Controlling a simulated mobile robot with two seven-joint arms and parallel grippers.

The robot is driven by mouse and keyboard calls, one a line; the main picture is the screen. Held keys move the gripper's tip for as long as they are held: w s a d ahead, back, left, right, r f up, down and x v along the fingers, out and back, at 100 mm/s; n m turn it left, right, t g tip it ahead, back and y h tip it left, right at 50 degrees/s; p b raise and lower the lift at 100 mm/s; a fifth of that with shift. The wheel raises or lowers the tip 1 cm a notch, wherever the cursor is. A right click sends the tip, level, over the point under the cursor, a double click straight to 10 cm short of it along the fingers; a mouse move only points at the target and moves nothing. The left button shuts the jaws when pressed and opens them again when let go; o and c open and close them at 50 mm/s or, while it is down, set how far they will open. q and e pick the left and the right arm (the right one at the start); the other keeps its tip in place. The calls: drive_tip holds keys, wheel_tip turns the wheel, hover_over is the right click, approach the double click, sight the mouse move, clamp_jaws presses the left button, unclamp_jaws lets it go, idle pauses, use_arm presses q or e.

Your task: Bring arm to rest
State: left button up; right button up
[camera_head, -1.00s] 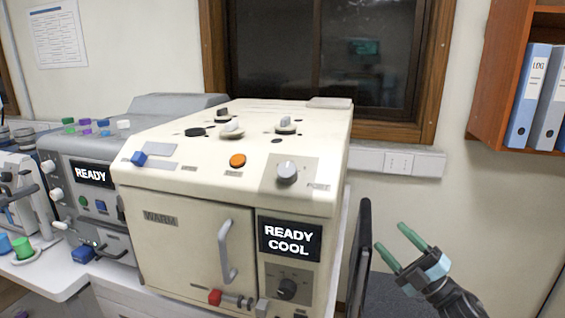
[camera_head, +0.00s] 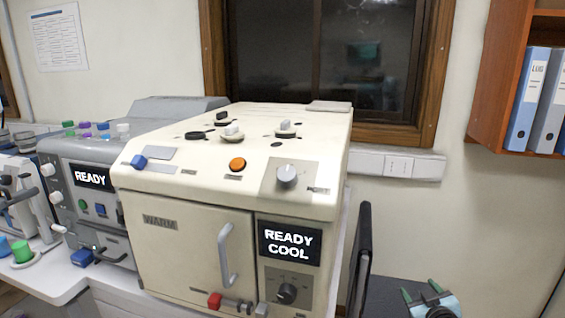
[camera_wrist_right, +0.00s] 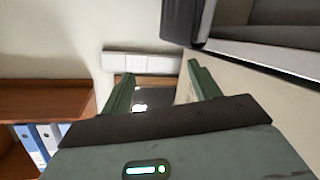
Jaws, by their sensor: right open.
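My right gripper (camera_head: 420,290) is low at the bottom right of the head view, to the right of the cream machine and clear of it. Its two green fingers are apart with nothing between them. In the right wrist view the same gripper (camera_wrist_right: 158,90) shows open, with the wall and a socket strip beyond its fingers. The cream machine (camera_head: 190,195) has its door shut, and its display (camera_head: 289,242) reads READY COOL. My left gripper is not in view.
A black upright panel (camera_head: 360,262) stands between the cream machine and my right gripper. A dark surface (camera_head: 388,295) lies behind the gripper. A grey machine (camera_head: 88,160) stands at left. A wooden shelf with binders (camera_head: 527,100) hangs at upper right.

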drive_tip(key=s+a+f+g+y, duration=0.1)
drive_tip(key=s+a+f+g, duration=0.1)
drive_tip(key=s+a+f, duration=0.5)
drive_tip(key=s+a+f+g+y, duration=0.1)
drive_tip(key=s+a+f, duration=0.2)
drive_tip(key=s+f, duration=0.85)
drive_tip(key=s+a+g, duration=0.1)
drive_tip(key=s+a, duration=0.2)
drive_tip(key=s, duration=0.8)
drive_tip(key=s+a+m+g+y, duration=0.1)
drive_tip(key=s+a+g, duration=0.1)
drive_tip(key=s, duration=0.9)
drive_tip(key=shift+s+a+f, duration=0.3)
drive_tip(key=shift+a+f, duration=0.15)
